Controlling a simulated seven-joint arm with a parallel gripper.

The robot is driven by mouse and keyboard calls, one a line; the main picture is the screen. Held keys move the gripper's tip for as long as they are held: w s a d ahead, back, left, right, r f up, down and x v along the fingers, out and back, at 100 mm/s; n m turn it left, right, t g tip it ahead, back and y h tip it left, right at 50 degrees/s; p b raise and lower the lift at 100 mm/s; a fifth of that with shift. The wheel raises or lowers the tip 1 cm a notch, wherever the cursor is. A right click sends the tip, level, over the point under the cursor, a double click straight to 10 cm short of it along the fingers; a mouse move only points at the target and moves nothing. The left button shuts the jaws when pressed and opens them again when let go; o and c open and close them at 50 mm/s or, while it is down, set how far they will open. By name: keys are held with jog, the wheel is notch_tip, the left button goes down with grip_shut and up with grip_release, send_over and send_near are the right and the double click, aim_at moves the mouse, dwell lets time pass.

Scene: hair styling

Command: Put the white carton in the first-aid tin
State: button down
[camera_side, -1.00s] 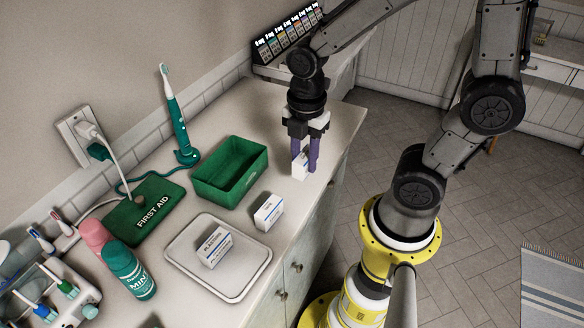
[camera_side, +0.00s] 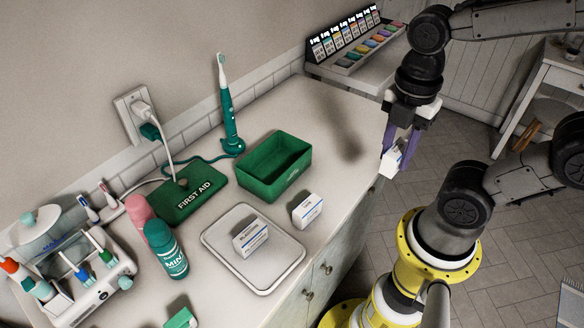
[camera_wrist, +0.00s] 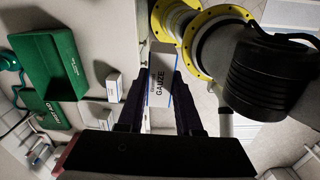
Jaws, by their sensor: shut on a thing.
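My gripper (camera_side: 396,152) is shut on a white carton (camera_side: 391,162) with blue stripes. It holds the carton in the air by the counter's right edge, apart from the tin. In the wrist view the carton (camera_wrist: 160,85) sits between the dark fingers and reads "GAUZE". The first-aid tin (camera_side: 264,186) is a green open box on the counter, left of my gripper; its visible inside looks empty. It also shows at the upper left of the wrist view (camera_wrist: 48,62). Its green "FIRST AID" lid (camera_side: 190,192) lies flat to the left of it.
Another white carton (camera_side: 307,210) stands in front of the tin, and one (camera_side: 250,238) is on the white tray (camera_side: 285,275). A teal toothbrush (camera_side: 228,115) stands behind the tin. The counter right of the tin is clear.

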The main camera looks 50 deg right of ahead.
jog(key=w+a, duration=0.2)
jog(key=w, duration=0.8)
jog(key=n, duration=0.1)
send_over(274, 174)
jog(key=s, duration=0.1)
notch_tip(274, 174, down, 9)
jog(key=shift+f, duration=0.2)
jog(key=shift+w+f, duration=0.35)
jog(key=shift+f, duration=0.1)
jog(key=shift+w+f, duration=0.1)
jog(key=shift+f, duration=1.5)
jog(key=shift+f, duration=0.15)
jog(key=c, duration=0.6)
grip_release()
